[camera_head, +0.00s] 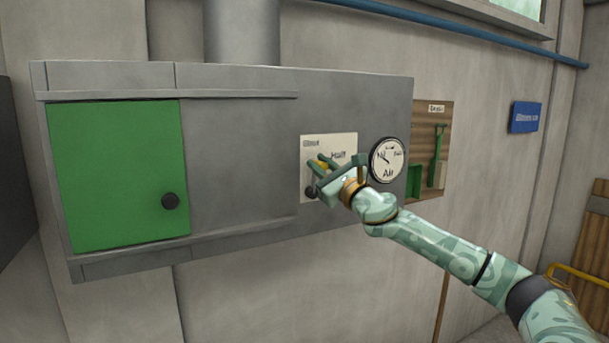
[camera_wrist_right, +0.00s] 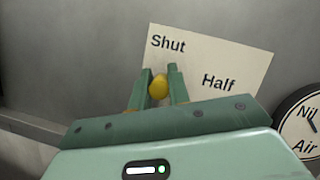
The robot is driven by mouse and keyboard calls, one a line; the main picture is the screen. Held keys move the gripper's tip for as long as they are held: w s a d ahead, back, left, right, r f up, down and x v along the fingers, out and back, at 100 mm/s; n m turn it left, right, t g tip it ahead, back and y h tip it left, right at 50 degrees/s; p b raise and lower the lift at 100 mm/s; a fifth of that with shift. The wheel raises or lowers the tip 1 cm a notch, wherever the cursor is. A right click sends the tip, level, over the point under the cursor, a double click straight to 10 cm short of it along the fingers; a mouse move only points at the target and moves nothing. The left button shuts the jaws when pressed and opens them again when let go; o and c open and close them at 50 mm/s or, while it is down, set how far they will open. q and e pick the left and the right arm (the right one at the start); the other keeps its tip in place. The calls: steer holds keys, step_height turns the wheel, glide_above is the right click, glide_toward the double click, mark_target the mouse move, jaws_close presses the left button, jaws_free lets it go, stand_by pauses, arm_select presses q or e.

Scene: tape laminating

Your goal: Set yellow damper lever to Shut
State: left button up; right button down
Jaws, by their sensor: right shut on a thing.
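The yellow damper lever (camera_wrist_right: 158,87) shows as a rounded yellow knob between my right gripper's fingers. A little yellow of it (camera_head: 323,165) also shows in the head view. My right gripper (camera_head: 320,163) is at the white label plate (camera_head: 345,142) on the grey metal box. In the right wrist view, its green fingers (camera_wrist_right: 160,80) are shut on the knob. There the knob is below the word Shut and left of the word Half. My left gripper is not in view.
A round dial (camera_head: 387,160) marked Nil and Air is right of the plate, close to my right wrist. A green door (camera_head: 115,165) with a black knob (camera_head: 170,201) is at the left of the box (camera_head: 240,150). A wooden board (camera_head: 432,125) with green tools is at the right.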

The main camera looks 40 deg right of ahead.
steer(key=shift+a+n+y+p, duration=0.15)
steer(key=shift+n+y+p, duration=0.35)
steer(key=shift+n, duration=0.7)
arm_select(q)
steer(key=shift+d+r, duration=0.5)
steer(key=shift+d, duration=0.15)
arm_select(e)
steer(key=shift+w+a+f+n+y, duration=0.1)
steer(key=shift+f+n+y, duration=0.05)
steer(key=shift+n+y, duration=0.15)
steer(key=c, duration=1.3)
jaws_free()
arm_select(q)
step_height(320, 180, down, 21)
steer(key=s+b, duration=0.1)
steer(key=b, duration=2)
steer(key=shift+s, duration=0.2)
arm_select(e)
steer(key=v, duration=1.6)
steer(key=shift+s, duration=0.3)
